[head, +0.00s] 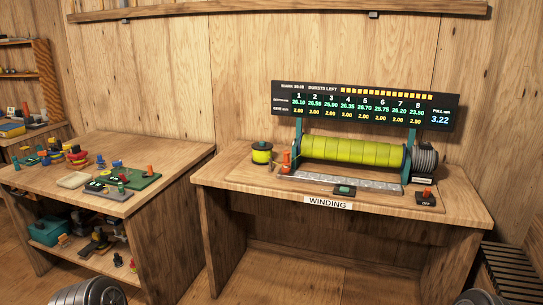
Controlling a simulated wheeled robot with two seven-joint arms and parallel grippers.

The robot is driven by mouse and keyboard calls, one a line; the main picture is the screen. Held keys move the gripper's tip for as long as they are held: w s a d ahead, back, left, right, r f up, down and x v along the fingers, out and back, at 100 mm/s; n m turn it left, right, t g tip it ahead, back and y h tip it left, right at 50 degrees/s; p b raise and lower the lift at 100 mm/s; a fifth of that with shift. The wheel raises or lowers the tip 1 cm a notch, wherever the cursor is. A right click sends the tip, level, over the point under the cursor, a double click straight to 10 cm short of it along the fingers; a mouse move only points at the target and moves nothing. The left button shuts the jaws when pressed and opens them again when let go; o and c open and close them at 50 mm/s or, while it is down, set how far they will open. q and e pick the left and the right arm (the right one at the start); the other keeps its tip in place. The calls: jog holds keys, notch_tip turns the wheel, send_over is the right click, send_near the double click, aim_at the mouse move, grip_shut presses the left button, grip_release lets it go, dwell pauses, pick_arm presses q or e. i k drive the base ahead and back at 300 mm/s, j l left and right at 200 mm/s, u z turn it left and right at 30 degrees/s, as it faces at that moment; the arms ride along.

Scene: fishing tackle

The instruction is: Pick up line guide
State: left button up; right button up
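The winding bench (455,204) carries a wide drum wound with yellow-green line (350,152). At the drum's left end stands a small orange piece (286,158), which looks like the line guide. It is upright behind the left end of a grey metal rail (340,185). A thin line appears to run to it from a small yellow spool (262,153) on its left. Its finer shape is too small to tell. Neither of my grippers shows. Only grey rounded parts, probably of my arms, show at the bottom left and bottom right edges.
A display board (365,106) stands behind the drum. A green-button box (344,190) and an orange-topped box (426,198) sit at the bench front. A side table (145,153) at left holds several small coloured parts. A gap separates the two tables.

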aim_at(286, 169)
jog(key=i+j+z, duration=0.1)
jog(key=z, duration=0.7)
jog(key=i+j+z, duration=0.35)
jog(key=j, duration=0.3)
jog(key=i+j+z, duration=0.2)
jog(key=j+z, duration=0.15)
jog(key=j, duration=0.35)
jog(key=i+j+z, duration=0.2)
jog(key=j, duration=0.15)
jog(key=i+j, duration=0.1)
jog(key=j, duration=0.4)
jog(key=i+j, duration=0.1)
jog(key=j, duration=0.35)
jog(key=i+j, duration=0.1)
jog(key=j, duration=0.4)
